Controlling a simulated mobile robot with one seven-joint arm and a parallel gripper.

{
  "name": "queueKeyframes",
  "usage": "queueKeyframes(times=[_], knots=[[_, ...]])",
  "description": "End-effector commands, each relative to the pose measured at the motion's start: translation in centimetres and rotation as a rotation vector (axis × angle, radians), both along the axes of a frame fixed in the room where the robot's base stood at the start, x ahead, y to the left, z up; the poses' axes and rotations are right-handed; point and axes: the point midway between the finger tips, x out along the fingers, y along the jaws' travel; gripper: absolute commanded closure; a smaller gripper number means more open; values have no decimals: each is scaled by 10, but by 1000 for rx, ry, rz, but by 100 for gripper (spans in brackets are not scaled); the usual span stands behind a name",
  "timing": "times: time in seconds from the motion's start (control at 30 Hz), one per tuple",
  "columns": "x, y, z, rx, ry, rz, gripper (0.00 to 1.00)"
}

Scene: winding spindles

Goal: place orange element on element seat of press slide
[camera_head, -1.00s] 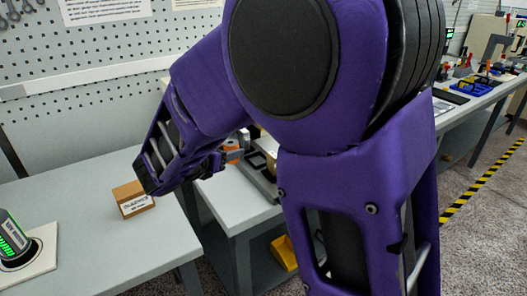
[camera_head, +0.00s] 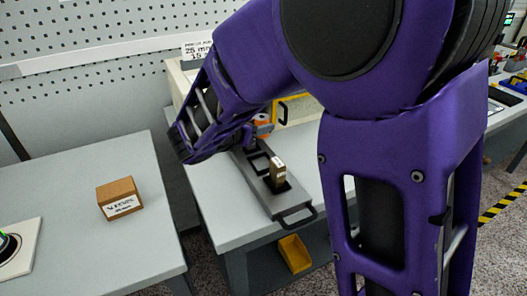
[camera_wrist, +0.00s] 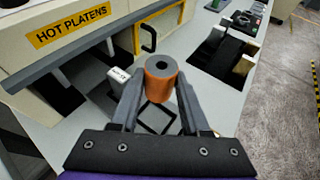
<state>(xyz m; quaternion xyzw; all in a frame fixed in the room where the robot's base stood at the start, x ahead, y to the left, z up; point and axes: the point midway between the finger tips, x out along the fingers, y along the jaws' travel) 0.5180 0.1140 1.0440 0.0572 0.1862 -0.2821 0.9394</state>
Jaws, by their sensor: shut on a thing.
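My gripper (camera_wrist: 158,88) is shut on the orange element (camera_wrist: 160,76), a short cylinder with a dark hole in its grey top face. The element also shows in the head view (camera_head: 263,124), partly hidden by my gripper. The grey press slide (camera_head: 268,200) lies on the table, with a black handle at its near end. A dark square frame (camera_head: 258,162), which may be the element seat, is on its far part. In the wrist view this frame (camera_wrist: 157,118) is below and behind the element, which looks held above the slide.
A cardboard box (camera_head: 120,197) is on the left table. A yellow bin (camera_head: 294,254) is below.

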Motion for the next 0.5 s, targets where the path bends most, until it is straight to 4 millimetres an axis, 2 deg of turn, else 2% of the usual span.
queueKeyframes(times=[0.03, 0.2, 0.5], knots=[[0, 0, -13, -4, 5, 0, 100], [0, 0, -45, -3, 5, 0, 100], [0, 0, -72, -3, 4, 0, 100]])
